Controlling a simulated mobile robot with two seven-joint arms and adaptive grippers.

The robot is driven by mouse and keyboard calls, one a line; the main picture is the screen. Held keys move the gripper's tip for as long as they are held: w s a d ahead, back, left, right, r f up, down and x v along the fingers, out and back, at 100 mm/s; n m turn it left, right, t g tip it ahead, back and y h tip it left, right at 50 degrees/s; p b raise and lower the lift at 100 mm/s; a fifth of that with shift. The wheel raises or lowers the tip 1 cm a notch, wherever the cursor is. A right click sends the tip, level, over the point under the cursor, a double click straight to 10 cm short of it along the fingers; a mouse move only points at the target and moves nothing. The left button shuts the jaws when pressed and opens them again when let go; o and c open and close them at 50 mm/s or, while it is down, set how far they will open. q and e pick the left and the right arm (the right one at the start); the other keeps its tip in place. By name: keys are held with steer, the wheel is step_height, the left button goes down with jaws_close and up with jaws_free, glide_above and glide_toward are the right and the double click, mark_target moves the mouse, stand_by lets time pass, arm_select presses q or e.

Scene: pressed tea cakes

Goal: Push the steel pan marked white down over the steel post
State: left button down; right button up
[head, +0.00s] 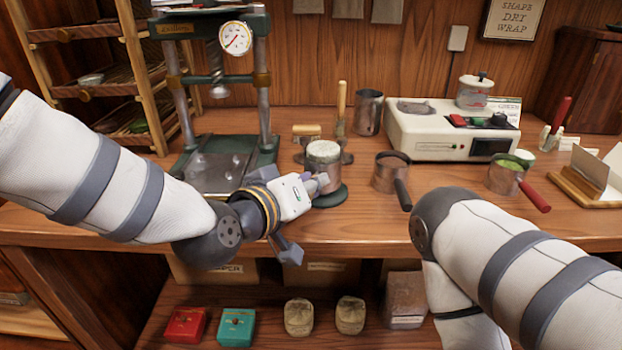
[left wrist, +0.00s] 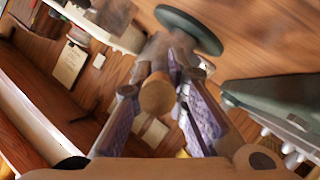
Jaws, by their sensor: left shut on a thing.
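A steel pan (head: 323,170) with pale, whitish contents at its top is upright above a round dark green base (head: 332,195). My left gripper (head: 318,184) is at the pan's near side. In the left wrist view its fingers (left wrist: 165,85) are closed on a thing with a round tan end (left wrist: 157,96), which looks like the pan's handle. The green disc (left wrist: 188,28) shows just beyond the fingertips. I cannot see the steel post or the white mark clearly, nor whether the pan touches the base. My right gripper is out of view.
A press (head: 215,165) with a gauge stands left of the pan. A steel pan with a dark handle (head: 390,172) stands close on the right. Behind are a steel cup (head: 368,112) and a white appliance (head: 440,135). A green-filled pan (head: 504,178) stands farther right.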

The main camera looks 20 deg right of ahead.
arm_select(q)
steer(key=shift+f, duration=0.85)
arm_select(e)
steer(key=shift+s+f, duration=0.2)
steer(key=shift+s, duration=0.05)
arm_select(q)
steer(key=c, duration=1.5)
jaws_free()
